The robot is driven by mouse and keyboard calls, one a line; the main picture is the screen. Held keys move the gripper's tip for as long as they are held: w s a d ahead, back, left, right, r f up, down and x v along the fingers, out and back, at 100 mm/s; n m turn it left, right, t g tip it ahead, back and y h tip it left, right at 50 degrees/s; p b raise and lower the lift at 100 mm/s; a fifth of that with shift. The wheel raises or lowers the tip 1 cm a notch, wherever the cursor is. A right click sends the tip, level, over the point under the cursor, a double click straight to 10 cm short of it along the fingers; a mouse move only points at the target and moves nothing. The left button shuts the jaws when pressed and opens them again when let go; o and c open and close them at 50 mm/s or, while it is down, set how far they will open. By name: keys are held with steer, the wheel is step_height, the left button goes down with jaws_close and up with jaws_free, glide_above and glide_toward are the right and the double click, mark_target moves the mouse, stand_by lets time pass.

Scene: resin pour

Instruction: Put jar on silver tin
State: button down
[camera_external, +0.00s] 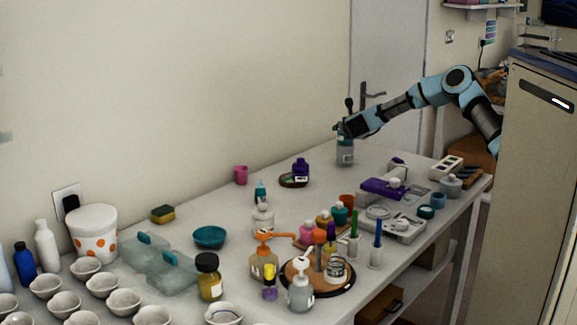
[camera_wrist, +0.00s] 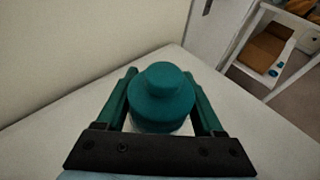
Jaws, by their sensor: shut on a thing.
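The jar (camera_external: 346,155) has a grey body with a pale label and a teal lid. It is upright at the far end of the table, near the door. My gripper (camera_external: 345,132) is shut on its upper part from above. In the wrist view the teal lid (camera_wrist: 162,98) sits between the two green fingers of my gripper (camera_wrist: 160,76). I cannot tell whether the jar's base touches the table. A grey lidded pot (camera_external: 451,186) near the right end of the table looks most like the silver tin, but I am not certain.
A purple box (camera_external: 383,188) and a white box with openings (camera_external: 446,167) stand to the right. The table around the jar is clear.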

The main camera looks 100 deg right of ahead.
steer(key=shift+f, duration=0.15)
jaws_free()
steer(key=shift+r, duration=0.2)
steer(key=b+v, duration=0.3)
steer(key=v, duration=0.9)
steer(key=shift+b, duration=0.4)
